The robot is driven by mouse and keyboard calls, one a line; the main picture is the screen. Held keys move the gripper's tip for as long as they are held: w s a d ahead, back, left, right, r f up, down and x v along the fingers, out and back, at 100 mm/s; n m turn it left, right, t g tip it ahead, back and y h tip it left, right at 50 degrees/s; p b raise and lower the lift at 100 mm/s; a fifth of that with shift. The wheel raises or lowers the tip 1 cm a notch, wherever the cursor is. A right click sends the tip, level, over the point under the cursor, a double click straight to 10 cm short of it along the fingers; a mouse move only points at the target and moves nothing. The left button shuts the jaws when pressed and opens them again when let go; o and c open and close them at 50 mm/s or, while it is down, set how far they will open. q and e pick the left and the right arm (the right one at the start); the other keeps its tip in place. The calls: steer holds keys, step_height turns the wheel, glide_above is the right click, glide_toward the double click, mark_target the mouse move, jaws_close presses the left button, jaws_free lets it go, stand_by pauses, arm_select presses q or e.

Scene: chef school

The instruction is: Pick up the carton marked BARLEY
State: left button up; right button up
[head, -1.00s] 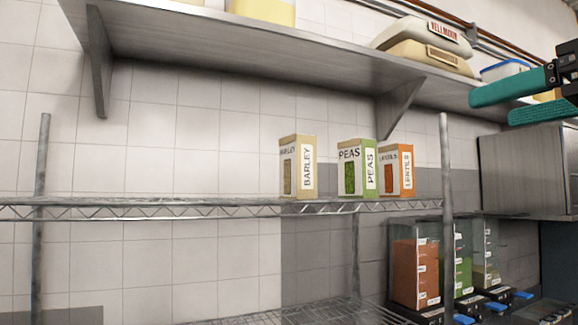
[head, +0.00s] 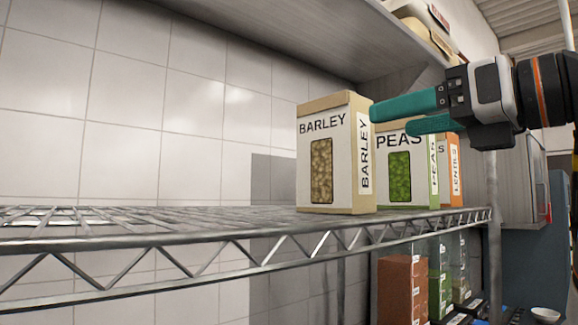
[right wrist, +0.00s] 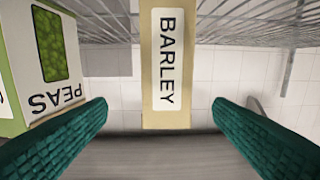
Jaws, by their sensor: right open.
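The BARLEY carton (head: 335,155) stands upright on the wire shelf in the head view, tan and white with a window of pale grain. My right gripper (head: 390,116) comes in from the right, its teal fingers open and empty, close to the carton's upper right side. In the right wrist view the BARLEY carton (right wrist: 165,65) lies ahead between the two spread fingers (right wrist: 160,125), with clear space on both sides of it. Contact with the carton does not show. My left gripper is not in view.
The PEAS carton (head: 400,178) stands just right of the BARLEY carton, partly behind my fingers, and the LENTILS carton (head: 454,170) is beyond it. The wire shelf (head: 150,225) is empty to the left. A metal shelf (head: 300,38) overhangs above. Filled dispensers (head: 403,285) stand below.

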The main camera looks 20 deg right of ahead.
mark_target(366, 122)
steer(key=p+x, duration=0.2)
steer(key=x, duration=0.1)
steer(key=shift+w+a+r, duration=0.1)
steer(key=shift+a+r, duration=0.05)
steer(key=shift+r, duration=0.15)
steer(key=p+x, duration=0.2)
steer(key=x, duration=0.1)
steer(key=p+x, duration=0.2)
steer(key=x, duration=0.2)
steer(key=shift+a, duration=0.25)
steer(key=shift+w+a+f, duration=0.15)
steer(key=shift+w, duration=0.2)
steer(key=shift+s, duration=0.15)
steer(key=c, duration=1.4)
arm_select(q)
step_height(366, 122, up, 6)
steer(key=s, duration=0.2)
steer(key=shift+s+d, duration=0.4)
